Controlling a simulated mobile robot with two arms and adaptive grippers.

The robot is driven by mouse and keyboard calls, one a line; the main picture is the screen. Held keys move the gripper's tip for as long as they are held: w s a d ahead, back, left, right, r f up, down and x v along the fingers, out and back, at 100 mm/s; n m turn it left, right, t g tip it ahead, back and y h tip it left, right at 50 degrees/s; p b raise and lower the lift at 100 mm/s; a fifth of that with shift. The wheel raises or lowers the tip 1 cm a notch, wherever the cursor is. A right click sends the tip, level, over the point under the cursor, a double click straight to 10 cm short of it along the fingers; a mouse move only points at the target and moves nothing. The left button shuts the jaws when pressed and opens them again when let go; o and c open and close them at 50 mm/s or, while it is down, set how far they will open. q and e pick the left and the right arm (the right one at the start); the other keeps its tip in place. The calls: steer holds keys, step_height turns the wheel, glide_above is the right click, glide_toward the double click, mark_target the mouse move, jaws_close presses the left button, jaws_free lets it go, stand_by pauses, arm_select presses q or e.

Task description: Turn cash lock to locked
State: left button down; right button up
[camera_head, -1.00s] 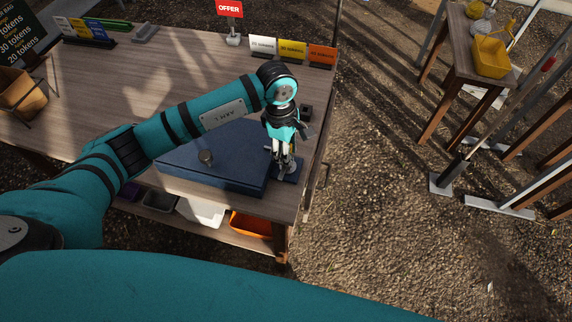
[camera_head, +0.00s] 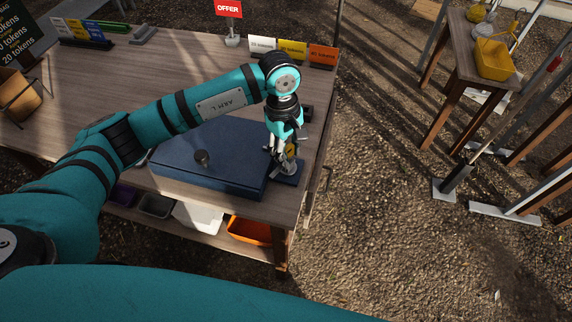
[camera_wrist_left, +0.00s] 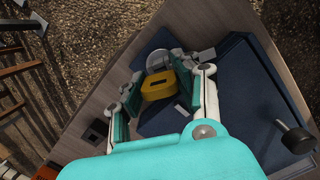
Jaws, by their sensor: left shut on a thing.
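The lock (camera_wrist_left: 159,85) has a yellow body with a dark slot and a grey rounded part beyond it. In the head view a bit of its yellow (camera_head: 291,149) shows between the fingers. My left gripper (camera_head: 284,163) points down over a small dark blue base (camera_head: 291,178), right of the blue cash box (camera_head: 190,174). In the wrist view my left gripper (camera_wrist_left: 166,88) has its fingers on both sides of the yellow body, shut on it. The fingers hide part of the lock, and I cannot tell its setting. My right gripper is not in view.
The box lid carries a dark round knob (camera_head: 202,158). Token cards (camera_head: 292,49) stand along the table's back right edge, near a red offer sign (camera_head: 229,9). Coloured bins (camera_head: 250,230) sit on the shelf below. The table (camera_head: 160,80) is mostly clear behind the arm.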

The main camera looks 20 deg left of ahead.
arm_select(q)
steer(key=shift+f+m+b, duration=0.1)
steer(key=shift+m+b, duration=1.1)
steer(key=shift+b, duration=0.25)
steer(key=shift+m+g+b, duration=0.3)
steer(key=shift+m+b, duration=1.1)
steer(key=shift+b, duration=0.05)
steer(key=shift+m+y+b, duration=0.3)
steer(key=shift+m+b, duration=0.05)
steer(key=shift+m, duration=0.05)
